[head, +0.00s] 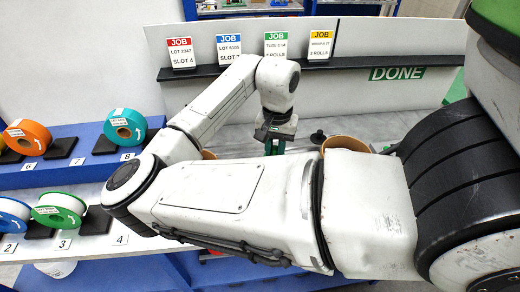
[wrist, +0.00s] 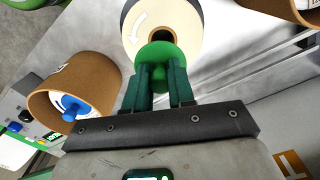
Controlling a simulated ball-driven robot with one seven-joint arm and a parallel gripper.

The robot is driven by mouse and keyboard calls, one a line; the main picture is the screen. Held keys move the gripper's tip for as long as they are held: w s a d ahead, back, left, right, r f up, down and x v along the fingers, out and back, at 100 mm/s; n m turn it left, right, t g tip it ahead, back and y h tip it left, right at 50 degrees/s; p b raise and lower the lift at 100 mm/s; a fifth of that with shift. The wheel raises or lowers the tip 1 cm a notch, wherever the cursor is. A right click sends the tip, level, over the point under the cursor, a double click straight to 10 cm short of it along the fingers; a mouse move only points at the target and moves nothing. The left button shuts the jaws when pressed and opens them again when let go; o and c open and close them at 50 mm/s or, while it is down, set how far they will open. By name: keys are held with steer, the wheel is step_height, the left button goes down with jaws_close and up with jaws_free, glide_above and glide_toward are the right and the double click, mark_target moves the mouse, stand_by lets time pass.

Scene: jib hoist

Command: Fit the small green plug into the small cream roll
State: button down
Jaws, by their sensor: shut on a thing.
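My gripper (wrist: 161,82) is shut on the green plug (wrist: 158,52) in the wrist view, its dark green fingers on either side of the plug's knob. The cream roll (wrist: 184,24) is just beyond the plug, with its cream end face and a white curved arrow toward me. In the head view my gripper (head: 274,146) shows only in part behind my arm, and the plug is hidden.
A brown roll (wrist: 98,82) with a blue plug (wrist: 71,107) lies left of my gripper. Another brown roll (wrist: 296,8) is at the top right. In the head view, orange (head: 33,135), teal (head: 123,124) and green-rimmed (head: 62,207) rolls sit on numbered slots. Job cards (head: 229,47) stand behind.

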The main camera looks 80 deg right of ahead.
steer(key=shift+w+f, duration=0.3)
steer(key=shift+f, duration=0.1)
steer(key=shift+f+b, duration=1.6)
steer(key=shift+b, duration=0.2)
steer(key=shift+f, duration=0.35)
steer(key=shift+a+f+b, duration=0.1)
steer(key=shift+f+b, duration=0.6)
steer(key=shift+f, duration=0.2)
steer(key=shift+f, duration=0.65)
steer(key=c, duration=0.9)
jaws_free()
